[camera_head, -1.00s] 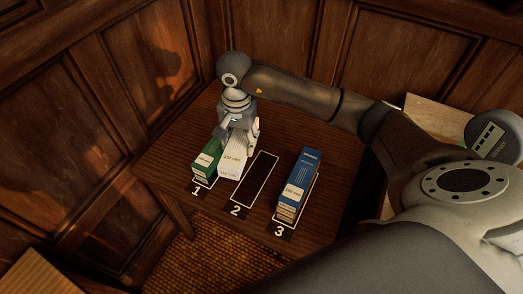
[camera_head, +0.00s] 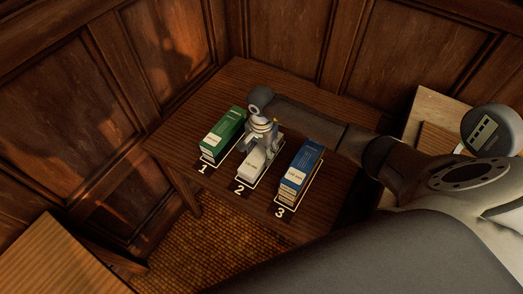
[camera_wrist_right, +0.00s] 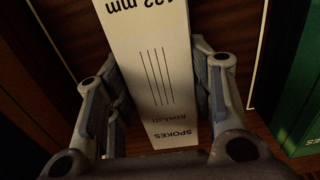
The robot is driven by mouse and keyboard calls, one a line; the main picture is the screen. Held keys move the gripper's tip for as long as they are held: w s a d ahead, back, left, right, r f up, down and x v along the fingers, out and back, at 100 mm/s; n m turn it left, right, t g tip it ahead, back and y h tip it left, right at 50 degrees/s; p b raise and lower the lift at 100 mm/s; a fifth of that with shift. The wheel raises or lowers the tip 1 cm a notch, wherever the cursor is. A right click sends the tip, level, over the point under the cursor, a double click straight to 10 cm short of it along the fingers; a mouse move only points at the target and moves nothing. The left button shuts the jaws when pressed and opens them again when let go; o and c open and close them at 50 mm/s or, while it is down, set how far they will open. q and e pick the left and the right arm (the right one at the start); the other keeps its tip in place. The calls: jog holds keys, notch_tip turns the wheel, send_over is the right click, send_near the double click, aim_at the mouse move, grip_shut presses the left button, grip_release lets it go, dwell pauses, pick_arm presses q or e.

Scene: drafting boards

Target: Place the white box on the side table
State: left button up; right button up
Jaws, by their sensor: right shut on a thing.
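The white box (camera_head: 254,165) is over outlined slot 2 of the dark wooden table (camera_head: 196,92), between the green box and the blue box. Whether its base touches the tabletop is hard to tell. My right gripper (camera_head: 262,146) is shut on it from above. In the right wrist view the white box (camera_wrist_right: 158,75), printed "SPOKES", is between the two fingers of the right gripper (camera_wrist_right: 160,100). The gripper hides part of the box in the head view. My left gripper is not in view.
A green box (camera_head: 223,135) stands in slot 1 and a blue box (camera_head: 302,168) in slot 3, both close beside the white box. Wood-panelled walls (camera_head: 290,40) stand behind the table. A light wooden surface (camera_head: 430,106) is at the right, another (camera_head: 50,262) at the lower left.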

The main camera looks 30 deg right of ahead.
aim_at(262, 151)
jog(key=shift+f, duration=0.25)
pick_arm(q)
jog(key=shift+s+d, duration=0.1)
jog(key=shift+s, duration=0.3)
pick_arm(e)
jog(key=shift+f+b, duration=0.2)
jog(key=shift+b, duration=0.1)
jog(key=o, duration=1.2)
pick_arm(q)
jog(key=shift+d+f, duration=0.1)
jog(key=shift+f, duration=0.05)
pick_arm(e)
jog(key=shift+r, duration=0.1)
jog(key=shift+r+p, duration=0.2)
jog(key=shift+p, duration=0.2)
pick_arm(q)
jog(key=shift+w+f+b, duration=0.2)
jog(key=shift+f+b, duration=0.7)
jog(key=shift+b, duration=0.35)
pick_arm(e)
jog(key=shift+r, duration=5.95)
